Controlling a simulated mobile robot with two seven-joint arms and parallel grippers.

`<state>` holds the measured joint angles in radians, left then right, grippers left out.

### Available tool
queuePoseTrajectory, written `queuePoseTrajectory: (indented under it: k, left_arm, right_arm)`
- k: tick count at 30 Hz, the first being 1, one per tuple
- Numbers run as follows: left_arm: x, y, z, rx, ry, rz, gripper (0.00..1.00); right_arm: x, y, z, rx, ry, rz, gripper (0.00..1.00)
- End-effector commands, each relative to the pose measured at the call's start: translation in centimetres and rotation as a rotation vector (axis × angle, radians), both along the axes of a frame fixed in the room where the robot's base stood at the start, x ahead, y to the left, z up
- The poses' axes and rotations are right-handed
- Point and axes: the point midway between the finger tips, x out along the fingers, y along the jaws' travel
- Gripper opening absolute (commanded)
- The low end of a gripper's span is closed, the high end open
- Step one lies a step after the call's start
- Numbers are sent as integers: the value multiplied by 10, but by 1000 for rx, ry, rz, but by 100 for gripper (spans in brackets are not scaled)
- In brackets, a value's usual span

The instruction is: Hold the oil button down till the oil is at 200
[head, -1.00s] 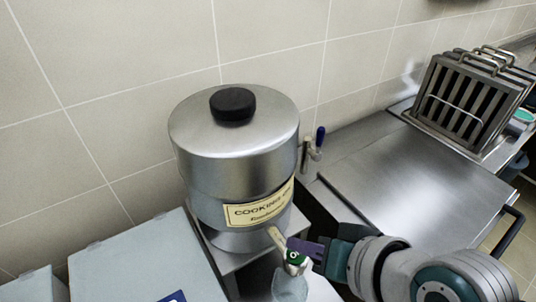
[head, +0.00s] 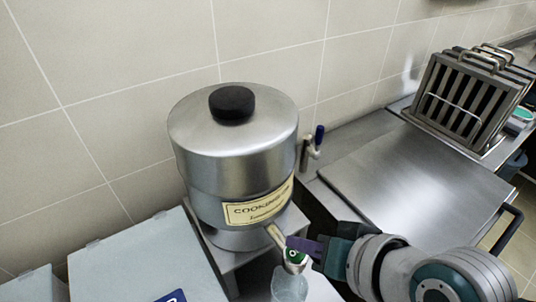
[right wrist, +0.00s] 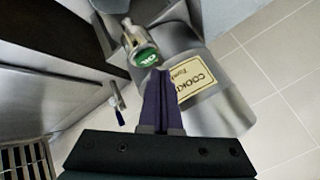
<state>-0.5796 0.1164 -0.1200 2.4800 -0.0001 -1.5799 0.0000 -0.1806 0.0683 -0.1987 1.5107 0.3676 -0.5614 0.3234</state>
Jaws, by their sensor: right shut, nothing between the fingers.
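The oil button is a round green button (head: 294,255) on the front of the metal tap of a steel cooking-oil drum (head: 235,150). It also shows in the right wrist view (right wrist: 146,56). A clear cup (head: 289,286) stands below the tap, cut by the frame's bottom edge. I cannot read an oil level. My left gripper is out of view.
A blue-handled tap (head: 318,138) stands behind the drum, to its right. A flat steel lid (head: 415,180) and a rack of metal plates (head: 465,100) are further right. A pale box (head: 140,260) is at front left. The tiled wall closes off the back.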

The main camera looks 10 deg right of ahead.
Motion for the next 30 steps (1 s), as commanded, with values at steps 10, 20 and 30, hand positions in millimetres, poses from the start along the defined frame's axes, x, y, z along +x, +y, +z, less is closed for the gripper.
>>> queuePoseTrajectory:
  k: [10, 20, 30]
  left_arm:
    - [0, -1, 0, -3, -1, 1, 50]
    - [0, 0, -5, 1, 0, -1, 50]
    - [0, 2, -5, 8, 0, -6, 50]
  right_arm:
    - [0, 0, 0, 0, 0, 0, 0]
    - [0, 0, -9, -1, 1, 1, 0]
    - [0, 0, -9, 0, 0, 0, 0]
